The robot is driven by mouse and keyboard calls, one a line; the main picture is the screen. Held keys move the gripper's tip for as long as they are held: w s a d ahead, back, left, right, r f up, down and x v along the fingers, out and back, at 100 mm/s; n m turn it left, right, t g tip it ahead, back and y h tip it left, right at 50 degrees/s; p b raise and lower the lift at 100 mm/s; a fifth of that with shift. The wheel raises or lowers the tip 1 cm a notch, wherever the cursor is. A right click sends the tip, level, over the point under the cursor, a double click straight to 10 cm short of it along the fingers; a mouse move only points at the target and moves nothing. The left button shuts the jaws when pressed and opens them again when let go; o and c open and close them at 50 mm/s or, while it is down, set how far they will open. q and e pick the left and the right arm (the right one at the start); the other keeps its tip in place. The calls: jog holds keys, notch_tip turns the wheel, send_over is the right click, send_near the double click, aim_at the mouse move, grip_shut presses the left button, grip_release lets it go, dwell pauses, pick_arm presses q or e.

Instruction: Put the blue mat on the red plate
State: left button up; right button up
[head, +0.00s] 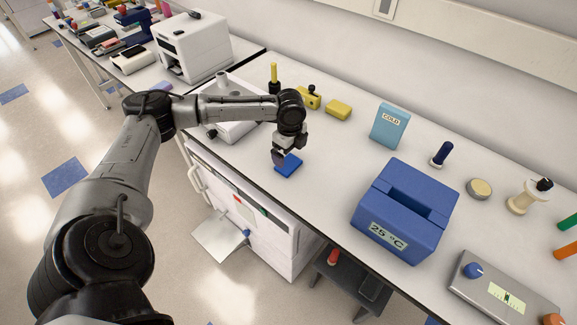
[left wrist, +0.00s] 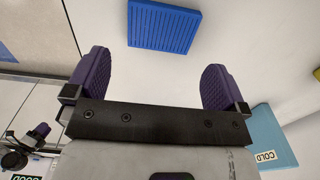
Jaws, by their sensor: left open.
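The blue mat (head: 288,165), a small square pad, lies flat on the white bench top near its front edge. It also shows in the left wrist view (left wrist: 163,27), with a ribbed face, beyond my fingertips and centred roughly between them. My left gripper (head: 279,157) is just above and beside the mat, pointing down. In the left wrist view its two purple fingers (left wrist: 156,75) are wide apart with nothing between them. I cannot make out a red plate in either view.
A blue box marked 25 °C (head: 388,240) and a light-blue COLD block (head: 389,125) stand to the right. Yellow blocks (head: 338,109) lie behind. A white machine (head: 233,112) stands left of the gripper. The bench between mat and blue box is clear.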

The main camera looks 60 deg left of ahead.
aim_at(290, 164)
pick_arm(q)
jog(key=shift+f+b, duration=0.65)
jog(key=shift+f, duration=2.4)
jog(key=shift+c, duration=0.5)
jog(key=c, duration=0.7)
jog(key=shift+r, duration=0.1)
